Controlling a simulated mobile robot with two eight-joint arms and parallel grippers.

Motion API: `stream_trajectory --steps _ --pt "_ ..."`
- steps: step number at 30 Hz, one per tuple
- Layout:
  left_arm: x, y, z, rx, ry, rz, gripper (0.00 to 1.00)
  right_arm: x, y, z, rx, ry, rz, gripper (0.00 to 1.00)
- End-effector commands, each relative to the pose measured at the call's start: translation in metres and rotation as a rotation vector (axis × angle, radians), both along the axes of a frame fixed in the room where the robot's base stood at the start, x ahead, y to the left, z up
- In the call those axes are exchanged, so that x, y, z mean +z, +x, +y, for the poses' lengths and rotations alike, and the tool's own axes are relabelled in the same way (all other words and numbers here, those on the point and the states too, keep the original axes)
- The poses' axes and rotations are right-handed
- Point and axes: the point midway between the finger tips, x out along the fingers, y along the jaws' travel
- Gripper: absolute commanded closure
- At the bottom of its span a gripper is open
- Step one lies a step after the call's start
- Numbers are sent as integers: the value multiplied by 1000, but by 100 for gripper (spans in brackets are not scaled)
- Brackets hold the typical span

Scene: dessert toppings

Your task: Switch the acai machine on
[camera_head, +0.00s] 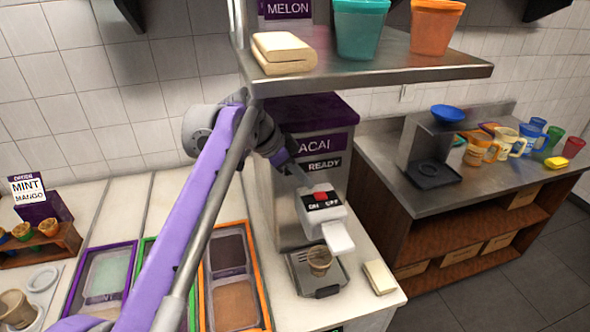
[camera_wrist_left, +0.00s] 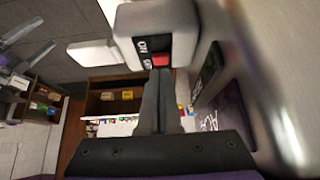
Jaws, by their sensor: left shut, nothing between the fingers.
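The acai machine (camera_head: 288,210) stands at the centre of the head view, with a purple top and labels reading ACAI and READY. Its white dispensing head carries a red switch (camera_head: 321,196) on a black plate marked ON and OFF. My left gripper (camera_head: 303,182) is shut and empty, with its tips close to the switch on the left. In the left wrist view the closed fingers (camera_wrist_left: 161,78) point at the red switch (camera_wrist_left: 161,60); I cannot tell whether they touch it. My right gripper is not in view.
A steel shelf (camera_head: 400,68) with cups and a folded cloth (camera_head: 283,52) hangs above the machine. Topping containers (camera_head: 232,300) lie left of it, and a cream block (camera_head: 379,278) lies to its right.

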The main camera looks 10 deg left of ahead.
Motion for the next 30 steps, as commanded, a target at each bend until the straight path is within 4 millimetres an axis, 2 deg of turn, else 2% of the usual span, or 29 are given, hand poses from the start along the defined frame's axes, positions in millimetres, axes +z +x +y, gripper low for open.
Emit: stream_trajectory --steps 3,7,20,25,30 --pt "-15 4 -10 -1 0 -1 100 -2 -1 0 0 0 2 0" --pt "-23 6 -15 0 1 -1 100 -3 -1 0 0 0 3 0" --pt "-27 7 -17 1 -3 -1 100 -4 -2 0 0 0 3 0" --pt "-39 5 -11 4 -91 -32 100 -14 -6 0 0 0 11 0" --pt "-36 5 -13 -1 -97 -38 100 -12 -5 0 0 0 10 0"
